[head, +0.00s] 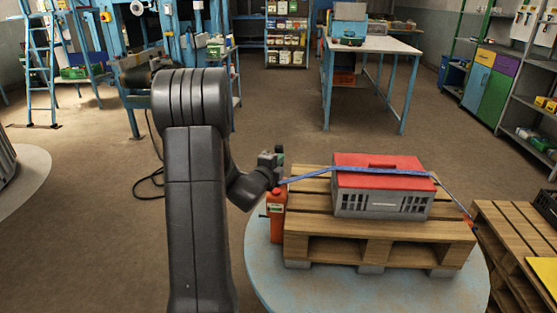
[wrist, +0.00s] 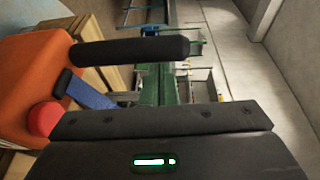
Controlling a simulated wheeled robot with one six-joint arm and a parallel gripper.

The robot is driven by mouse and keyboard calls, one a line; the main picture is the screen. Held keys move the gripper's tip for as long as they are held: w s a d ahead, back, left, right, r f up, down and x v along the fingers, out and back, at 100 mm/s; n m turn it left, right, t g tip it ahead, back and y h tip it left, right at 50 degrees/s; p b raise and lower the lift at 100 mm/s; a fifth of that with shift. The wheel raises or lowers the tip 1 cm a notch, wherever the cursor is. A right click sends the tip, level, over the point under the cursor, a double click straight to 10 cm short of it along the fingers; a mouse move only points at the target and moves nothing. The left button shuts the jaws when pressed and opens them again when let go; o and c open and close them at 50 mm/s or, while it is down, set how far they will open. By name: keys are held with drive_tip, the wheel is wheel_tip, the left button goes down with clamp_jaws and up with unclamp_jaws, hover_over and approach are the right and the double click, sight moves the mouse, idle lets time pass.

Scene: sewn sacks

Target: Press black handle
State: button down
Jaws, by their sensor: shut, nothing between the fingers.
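The black handle (wrist: 130,51) is a thick rounded bar in the wrist view, reaching right from an orange tensioner body (wrist: 30,85). In the head view the orange tensioner (head: 276,215) stands at the left edge of the pallet; I cannot make out its handle there. My gripper (head: 270,160) is just above the tensioner and shut, with nothing held. In the wrist view the dark gripper body (wrist: 160,125) fills the bottom, below the handle. The fingertips are not clear, so I cannot tell whether they touch the handle. A red knob (wrist: 43,118) sits beside the blue strap (wrist: 88,92).
The blue strap (head: 310,176) runs over a grey crate with a red lid (head: 380,162) on a wooden pallet (head: 380,235). The pallet rests on a round blue platform (head: 350,290). Another pallet (head: 510,245) stands at right. Floor behind is open up to a workbench (head: 375,45).

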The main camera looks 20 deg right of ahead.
sight(279, 150)
drive_tip(key=shift+w+d+r, duration=0.1)
drive_tip(key=shift+w+r, duration=0.05)
drive_tip(key=w+r+g+y+p, duration=0.1)
drive_tip(key=p, duration=0.3)
drive_tip(key=shift+w+d+r, duration=0.1)
drive_tip(key=shift+d, duration=0.3)
drive_tip(key=p, duration=0.3)
drive_tip(key=w+d+n+g+y+p, duration=0.1)
drive_tip(key=p, duration=0.2)
drive_tip(key=shift+w+r+p, duration=0.2)
drive_tip(key=shift+w+p, duration=0.1)
drive_tip(key=shift+p, duration=0.05)
drive_tip(key=p, duration=0.1)
drive_tip(key=w+g+y+p, duration=0.1)
drive_tip(key=p, duration=0.1)
drive_tip(key=shift+d+f, duration=0.2)
drive_tip(key=shift+d, duration=0.1)
drive_tip(key=shift+w+d+f+p, duration=0.35)
drive_tip(key=shift+w+p, duration=0.2)
drive_tip(key=shift+p, duration=0.25)
drive_tip(key=shift+w, duration=0.1)
drive_tip(key=shift+r, duration=0.1)
